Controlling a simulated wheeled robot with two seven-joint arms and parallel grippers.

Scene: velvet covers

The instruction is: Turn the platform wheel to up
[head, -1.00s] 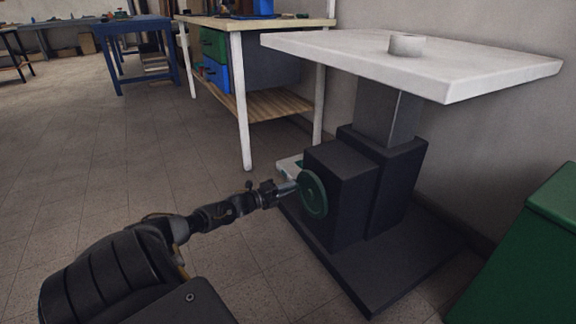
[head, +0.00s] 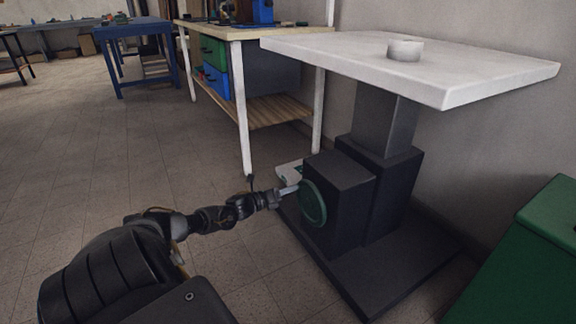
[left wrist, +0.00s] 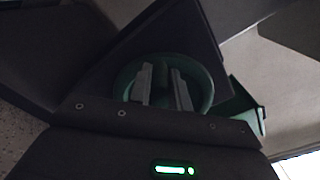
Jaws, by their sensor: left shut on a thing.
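The platform is a white square top (head: 470,72) on a dark grey column and box-like base. The green wheel (head: 313,204) is upright on the left face of the dark box (head: 345,190). My left gripper (head: 297,187) is at the wheel's upper left rim, shut on the wheel. In the left wrist view the wheel (left wrist: 208,92) shows as a green ring behind the two fingers of my left gripper (left wrist: 163,85). What lies right between the fingertips is dark and hard to see. My right gripper is not in view.
A wooden workbench (head: 270,112) with blue and green drawers stands behind. A green box (head: 535,250) is at the right. The floor at the left is clear.

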